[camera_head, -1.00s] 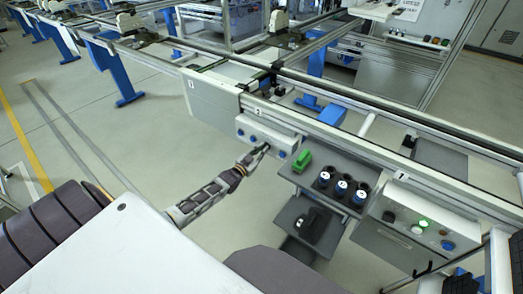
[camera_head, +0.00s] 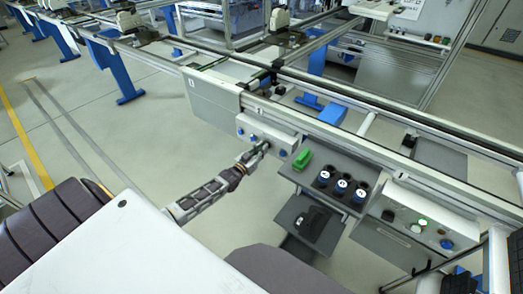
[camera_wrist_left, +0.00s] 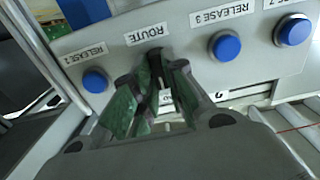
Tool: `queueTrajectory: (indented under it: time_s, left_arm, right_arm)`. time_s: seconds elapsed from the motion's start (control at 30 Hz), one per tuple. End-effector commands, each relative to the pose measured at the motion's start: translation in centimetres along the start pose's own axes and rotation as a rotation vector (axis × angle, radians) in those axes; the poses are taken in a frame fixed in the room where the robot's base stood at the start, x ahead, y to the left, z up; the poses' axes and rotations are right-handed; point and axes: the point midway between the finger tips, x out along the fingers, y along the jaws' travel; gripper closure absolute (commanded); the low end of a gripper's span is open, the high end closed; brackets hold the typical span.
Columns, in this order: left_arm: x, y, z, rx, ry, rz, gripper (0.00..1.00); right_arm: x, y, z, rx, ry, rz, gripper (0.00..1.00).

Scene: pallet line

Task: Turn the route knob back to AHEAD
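The route knob (camera_wrist_left: 155,56) is a small black knob under the ROUTE label on a pale grey control box (camera_head: 268,132). In the left wrist view it sits between the tips of my left gripper (camera_wrist_left: 160,72). The fingers, with green inner pads, converge on it and appear shut on it; their tips partly hide it, and its pointer direction cannot be read. In the head view my left gripper (camera_head: 263,147) reaches the front of the box and covers the knob. My right gripper is not in view.
A grey shelf (camera_head: 290,172) beside the box holds a green block (camera_head: 302,160) and dark cylinders (camera_head: 341,187). Open floor lies left of my arm.

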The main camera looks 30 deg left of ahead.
Motion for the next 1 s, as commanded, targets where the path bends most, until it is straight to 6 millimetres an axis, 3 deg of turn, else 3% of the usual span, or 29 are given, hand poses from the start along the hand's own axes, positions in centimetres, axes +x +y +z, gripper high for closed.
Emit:
queueTrajectory:
  time_s: [0.03, 0.13, 0.63, 1.0]
  left_arm:
    - [0.0, 0.1, 0.1, 0.000, -0.001, 0.000, 0.78]
    - [0.0, 0.0, 0.1, 0.001, -0.001, 0.000, 0.66]
    - [-0.3, 0.0, 0.0, 0.003, 0.000, 0.000, 0.66]
    - [-2.5, 0.0, 0.0, 0.004, -0.001, 0.001, 0.66]
  right_arm:
    - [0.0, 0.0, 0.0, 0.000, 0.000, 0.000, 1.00]
    - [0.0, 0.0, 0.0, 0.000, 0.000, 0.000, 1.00]
    - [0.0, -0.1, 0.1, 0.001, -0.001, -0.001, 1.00]
    - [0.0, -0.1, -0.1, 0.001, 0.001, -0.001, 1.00]
